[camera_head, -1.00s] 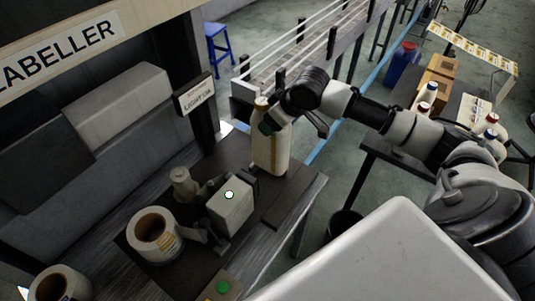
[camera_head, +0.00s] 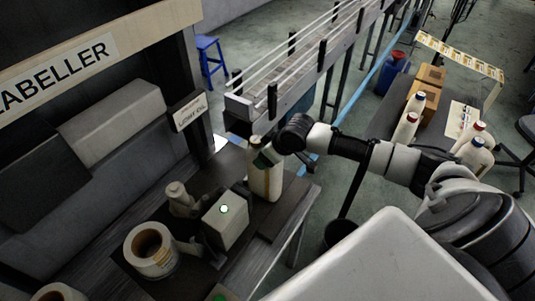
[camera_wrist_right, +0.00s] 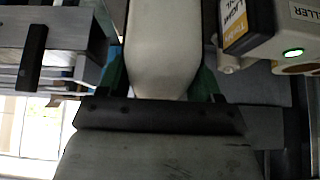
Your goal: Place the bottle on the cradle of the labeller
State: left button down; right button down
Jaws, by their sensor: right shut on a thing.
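The white bottle (camera_head: 268,183) stands about upright over the dark bench of the labeller (camera_head: 75,65), just behind and right of the small white box with a lit green-white button (camera_head: 224,223). My right gripper (camera_head: 267,156) is shut on the bottle near its upper part. In the right wrist view the pale bottle (camera_wrist_right: 165,45) sits between the green fingers (camera_wrist_right: 163,85). The cradle is not clearly told apart from the dark parts around the bottle's base. I cannot tell whether the bottle touches it. My left gripper is not in view.
A label roll (camera_head: 151,249) and a small fitting (camera_head: 178,197) sit left of the white box. A railed conveyor (camera_head: 290,85) runs behind. Several other bottles (camera_head: 405,127) and cardboard boxes (camera_head: 428,82) stand on a table at right. A dark bin (camera_head: 340,235) is on the floor.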

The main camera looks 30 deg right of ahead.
jog(key=shift+c, duration=2.4)
grip_release()
jog(key=o, duration=0.3)
jog(key=shift+r, duration=0.1)
jog(key=b+v, duration=0.2)
jog(key=v, duration=1)
